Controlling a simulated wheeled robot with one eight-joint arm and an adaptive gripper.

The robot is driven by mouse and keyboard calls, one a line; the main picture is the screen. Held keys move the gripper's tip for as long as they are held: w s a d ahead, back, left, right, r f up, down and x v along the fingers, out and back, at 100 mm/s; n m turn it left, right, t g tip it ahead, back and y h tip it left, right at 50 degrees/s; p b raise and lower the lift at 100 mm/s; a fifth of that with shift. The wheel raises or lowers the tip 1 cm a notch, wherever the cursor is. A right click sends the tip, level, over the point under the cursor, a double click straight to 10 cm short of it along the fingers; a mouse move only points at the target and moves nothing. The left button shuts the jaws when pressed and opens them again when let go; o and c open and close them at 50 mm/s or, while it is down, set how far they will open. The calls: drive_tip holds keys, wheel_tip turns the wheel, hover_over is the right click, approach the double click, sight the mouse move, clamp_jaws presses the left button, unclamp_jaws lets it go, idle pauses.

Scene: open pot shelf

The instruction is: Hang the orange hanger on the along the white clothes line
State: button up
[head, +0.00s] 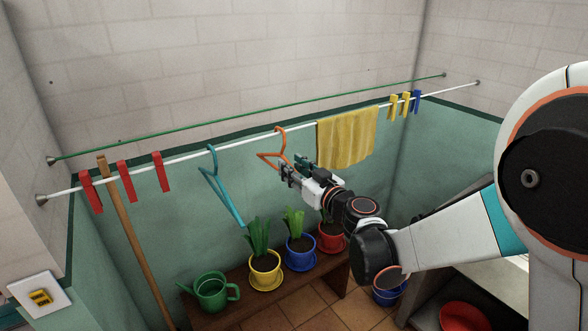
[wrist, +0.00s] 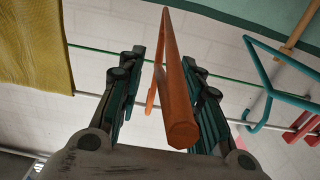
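The orange hanger (head: 268,154) is at the white clothes line (head: 245,141), left of the yellow cloth in the head view. Its hook appears to be over the line, and its body hangs tilted below. My gripper (head: 286,171) is at the hanger's lower right side. In the wrist view, the orange hanger (wrist: 178,105) runs between the two fingers of my gripper (wrist: 165,58). The fingers are apart, with gaps visible beside the hanger. The hook's contact with the line is too small to make out fully.
A teal hanger (head: 215,185) hangs to the left and a yellow cloth (head: 347,138) to the right. Red clothespins (head: 126,181) are on the line's left. A green line (head: 240,118) runs behind. Potted plants (head: 265,262) stand on a bench below.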

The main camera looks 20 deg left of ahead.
drive_tip(key=s+d+f+m+g+h, duration=0.2)
drive_tip(key=s+d+m+h, duration=0.3)
drive_tip(key=s+d, duration=1)
drive_tip(key=s+d+f+m+g+h, duration=0.2)
drive_tip(key=s+d+m+h, duration=0.3)
drive_tip(key=s+d, duration=1.1)
drive_tip(key=d+h, duration=0.3)
drive_tip(key=d, duration=0.5)
drive_tip(key=shift+d+g+h, duration=0.15)
drive_tip(key=shift+g+h, duration=0.15)
drive_tip(key=shift+h, duration=0.1)
